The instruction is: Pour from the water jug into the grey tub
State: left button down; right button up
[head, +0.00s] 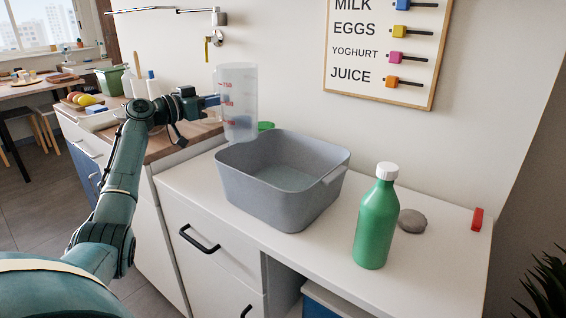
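The water jug (238,112) is a clear, see-through vessel with red markings, close to upright above the back left corner of the grey tub. My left gripper (215,100) reaches it from the left and appears shut on its left side; the fingertips are partly hidden. I cannot make out a water level in the jug. The grey tub (262,203) stands on the white counter with its open top up, and its visible inside floor looks empty. My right gripper is not in view.
A green bottle with a white cap (377,220) stands right of the tub. A grey stone-like lump (412,221) and a red block (477,219) lie beyond it. A green item (265,126) shows behind the tub. A wall tap (215,38) is above the jug.

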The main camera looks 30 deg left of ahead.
aim_at(215, 82)
pick_arm(q)
jog(key=shift+r, duration=0.3)
jog(key=shift+r+p, duration=1.2)
jog(key=shift+r, duration=0.75)
jog(key=shift+s+f, duration=0.1)
